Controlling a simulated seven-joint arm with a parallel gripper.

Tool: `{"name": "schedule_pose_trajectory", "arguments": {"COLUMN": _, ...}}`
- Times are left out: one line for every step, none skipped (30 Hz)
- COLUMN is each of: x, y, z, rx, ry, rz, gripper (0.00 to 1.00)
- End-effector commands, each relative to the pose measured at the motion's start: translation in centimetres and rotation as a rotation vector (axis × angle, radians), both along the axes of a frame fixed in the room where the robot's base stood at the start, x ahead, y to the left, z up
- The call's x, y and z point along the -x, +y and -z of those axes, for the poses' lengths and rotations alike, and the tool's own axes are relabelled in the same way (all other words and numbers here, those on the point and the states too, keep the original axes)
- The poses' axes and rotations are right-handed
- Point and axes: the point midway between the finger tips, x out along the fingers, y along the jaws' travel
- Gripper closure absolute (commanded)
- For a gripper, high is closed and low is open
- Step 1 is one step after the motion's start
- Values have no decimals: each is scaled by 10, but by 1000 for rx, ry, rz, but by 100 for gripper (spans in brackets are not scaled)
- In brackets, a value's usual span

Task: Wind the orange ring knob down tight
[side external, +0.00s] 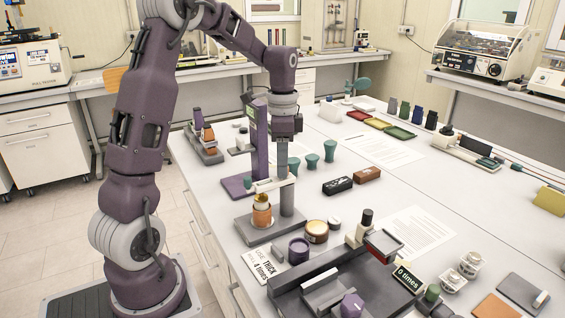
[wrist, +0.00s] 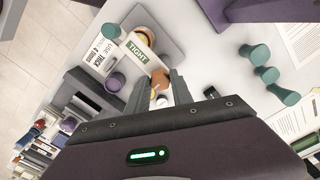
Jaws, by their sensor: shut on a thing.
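The orange ring knob (wrist: 158,76) sits between my fingertips in the wrist view, with a pale round part just below it. My gripper (wrist: 161,73) is shut on the knob, one grey finger on each side. In the side view my gripper (side external: 286,138) points straight down over the grey stand (side external: 287,197), and the knob cannot be made out there. A white and green plate reading "TIGHT" (wrist: 137,51) lies beside the knob. An orange cup (side external: 262,214) stands on the stand's grey base (side external: 245,229); its rim also shows in the wrist view.
A purple upright (side external: 260,135) stands close behind my gripper. Teal pieces (side external: 312,161) are to its right.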

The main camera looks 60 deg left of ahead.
Motion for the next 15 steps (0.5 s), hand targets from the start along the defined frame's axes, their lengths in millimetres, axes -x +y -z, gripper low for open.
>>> {"name": "schedule_pose_trajectory", "arguments": {"x": -1, "y": 0, "z": -1, "rx": 0, "ry": -4, "rz": 10, "gripper": 100}}
{"name": "schedule_pose_trajectory", "arguments": {"x": -1, "y": 0, "z": -1, "rx": 0, "ry": -4, "rz": 15, "gripper": 100}}
{"name": "schedule_pose_trajectory", "arguments": {"x": -1, "y": 0, "z": -1, "rx": 0, "ry": -4, "rz": 20, "gripper": 100}}
{"name": "schedule_pose_trajectory", "arguments": {"x": -1, "y": 0, "z": -1, "rx": 0, "ry": -4, "rz": 23, "gripper": 100}}
{"name": "schedule_pose_trajectory", "arguments": {"x": -1, "y": 0, "z": -1, "rx": 0, "ry": -4, "rz": 26, "gripper": 100}}
{"name": "schedule_pose_trajectory", "arguments": {"x": -1, "y": 0, "z": -1, "rx": 0, "ry": -4, "rz": 29, "gripper": 100}}
{"name": "schedule_pose_trajectory", "arguments": {"x": -1, "y": 0, "z": -1, "rx": 0, "ry": -4, "rz": 30, "gripper": 100}}
{"name": "schedule_pose_trajectory", "arguments": {"x": -1, "y": 0, "z": -1, "rx": 0, "ry": -4, "rz": 31, "gripper": 100}}
{"name": "schedule_pose_trajectory", "arguments": {"x": -1, "y": 0, "z": -1, "rx": 0, "ry": -4, "rz": 32, "gripper": 100}}
{"name": "schedule_pose_trajectory", "arguments": {"x": -1, "y": 0, "z": -1, "rx": -1, "ry": -4, "rz": 33, "gripper": 100}}
{"name": "schedule_pose_trajectory", "arguments": {"x": -1, "y": 0, "z": -1, "rx": -1, "ry": -5, "rz": 33, "gripper": 100}}
{"name": "schedule_pose_trajectory", "arguments": {"x": -1, "y": 0, "z": -1, "rx": -1, "ry": -5, "rz": 32, "gripper": 100}}
{"name": "schedule_pose_trajectory", "arguments": {"x": -1, "y": 0, "z": -1, "rx": -1, "ry": -5, "rz": 32, "gripper": 100}}
{"name": "schedule_pose_trajectory", "arguments": {"x": -1, "y": 0, "z": -1, "rx": -1, "ry": -5, "rz": 32, "gripper": 100}}
{"name": "schedule_pose_trajectory", "arguments": {"x": -1, "y": 0, "z": -1, "rx": -1, "ry": -5, "rz": 32, "gripper": 100}}
